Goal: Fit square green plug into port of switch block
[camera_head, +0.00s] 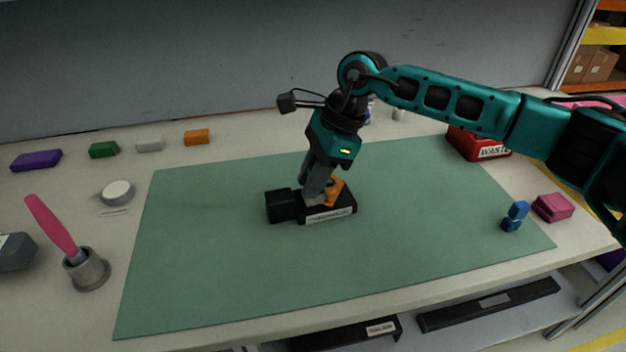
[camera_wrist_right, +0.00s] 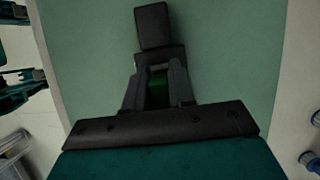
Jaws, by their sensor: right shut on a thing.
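The switch block (camera_head: 331,216) is a low black body with a white label on its front, lying near the middle of the green mat. A raised black box (camera_head: 281,205) forms its left end, and an orange part (camera_head: 335,191) stands on it. My right gripper (camera_head: 312,198) points down onto the block between the box and the orange part. In the right wrist view its fingers (camera_wrist_right: 158,92) are shut on the green plug (camera_wrist_right: 157,88), mostly hidden between them. The black box (camera_wrist_right: 153,26) shows beyond the fingertips. The port is hidden, so I cannot tell how deep the plug sits.
The green mat (camera_head: 220,270) is clear around the block. Purple (camera_head: 36,160), green (camera_head: 103,150), white (camera_head: 149,145) and orange (camera_head: 197,137) pieces line the back left. A holder (camera_head: 88,271) with a pink-handled tool stands left. A red waste bin (camera_head: 470,144) and blue piece (camera_head: 514,217) are right.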

